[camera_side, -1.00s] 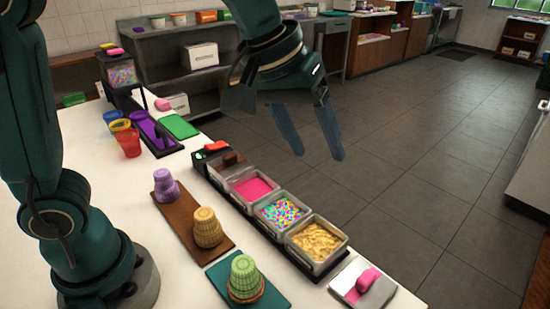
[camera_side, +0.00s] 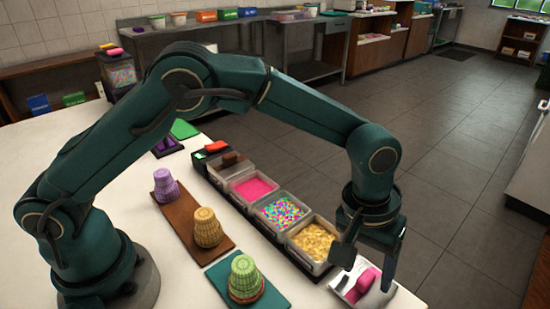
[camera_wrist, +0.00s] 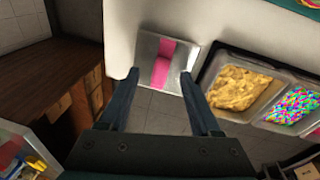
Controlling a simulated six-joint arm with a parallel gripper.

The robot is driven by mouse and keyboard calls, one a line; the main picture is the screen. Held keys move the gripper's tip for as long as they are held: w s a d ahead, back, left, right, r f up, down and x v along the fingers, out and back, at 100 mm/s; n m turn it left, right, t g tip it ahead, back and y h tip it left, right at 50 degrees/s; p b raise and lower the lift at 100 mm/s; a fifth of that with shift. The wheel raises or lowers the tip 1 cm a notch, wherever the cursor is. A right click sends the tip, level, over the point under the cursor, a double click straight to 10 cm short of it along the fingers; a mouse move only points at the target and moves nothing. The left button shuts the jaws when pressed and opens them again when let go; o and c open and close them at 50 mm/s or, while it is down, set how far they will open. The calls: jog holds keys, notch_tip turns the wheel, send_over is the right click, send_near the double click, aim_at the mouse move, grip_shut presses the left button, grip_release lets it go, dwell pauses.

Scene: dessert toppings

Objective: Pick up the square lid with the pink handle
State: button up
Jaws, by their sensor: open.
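The square lid (camera_side: 346,289) is pale grey with a pink handle (camera_side: 366,280) and lies flat at the near right edge of the white table. In the wrist view the lid (camera_wrist: 147,47) shows between and beyond my fingertips, with its pink handle (camera_wrist: 162,64) as a strip across it. My gripper (camera_side: 367,272) points down over the lid, its two fingers apart on either side of the handle in the side view. In the wrist view my gripper (camera_wrist: 160,76) is open and empty. I cannot tell whether the fingers touch the lid.
A row of topping tubs stands beside the lid: yellow flakes (camera_side: 312,241), colourful sprinkles (camera_side: 279,210) and pink topping (camera_side: 253,187). Stacked cones stand on a brown board (camera_side: 186,225) and a green board (camera_side: 272,297). The table edge lies close to the lid, with floor beyond.

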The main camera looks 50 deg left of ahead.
jog(key=shift+f, duration=0.55)
grip_shut()
jog(key=shift+r, duration=0.15)
